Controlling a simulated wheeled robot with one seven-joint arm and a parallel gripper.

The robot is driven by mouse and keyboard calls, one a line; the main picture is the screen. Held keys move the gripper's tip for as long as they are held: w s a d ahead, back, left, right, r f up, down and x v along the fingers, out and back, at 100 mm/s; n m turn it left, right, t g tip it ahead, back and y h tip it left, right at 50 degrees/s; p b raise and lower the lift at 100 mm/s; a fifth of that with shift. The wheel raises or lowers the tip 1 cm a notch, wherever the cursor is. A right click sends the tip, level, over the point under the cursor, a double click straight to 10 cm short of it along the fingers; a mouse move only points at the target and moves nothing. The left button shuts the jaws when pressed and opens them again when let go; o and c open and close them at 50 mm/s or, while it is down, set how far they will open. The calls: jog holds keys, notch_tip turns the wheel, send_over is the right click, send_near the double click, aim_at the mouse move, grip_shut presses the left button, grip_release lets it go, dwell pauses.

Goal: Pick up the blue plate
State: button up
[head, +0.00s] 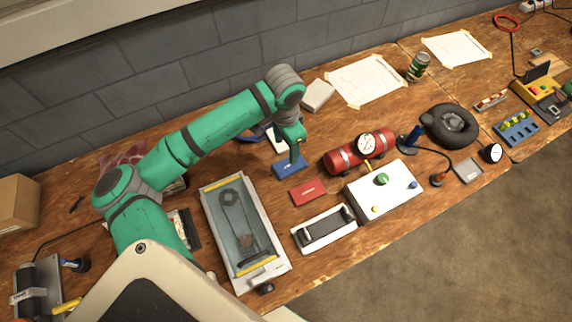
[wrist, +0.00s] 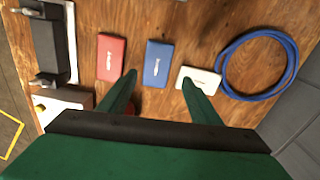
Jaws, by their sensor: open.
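The blue plate (head: 289,167) lies flat on the wooden bench, and it shows whole in the wrist view (wrist: 158,63). My gripper (wrist: 160,80) is open, its two green fingers spread wide with nothing between the tips. In the wrist view the blue plate lies just beyond and between the fingertips. In the head view my gripper (head: 294,157) hangs over the far side of the plate and hides part of it. Whether a finger touches it cannot be told.
A red plate (wrist: 111,58) and a white plate (wrist: 199,80) lie on either side of the blue one. A blue cable loop (wrist: 262,65) lies beyond the white plate. A red cylinder with a gauge (head: 345,158) and a grey tray (head: 212,201) stand nearby.

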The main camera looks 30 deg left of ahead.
send_over(288, 166)
notch_tip(288, 166, down, 5)
jog(key=shift+a+r, duration=0.1)
jog(key=shift+w+d+f, duration=0.1)
jog(key=shift+w+f, duration=0.1)
jog(key=shift+f, duration=1.2)
jog(key=shift+w+d+f, duration=0.1)
jog(key=shift+w+f, duration=0.05)
jog(key=shift+f, duration=1.2)
jog(key=c, duration=0.9)
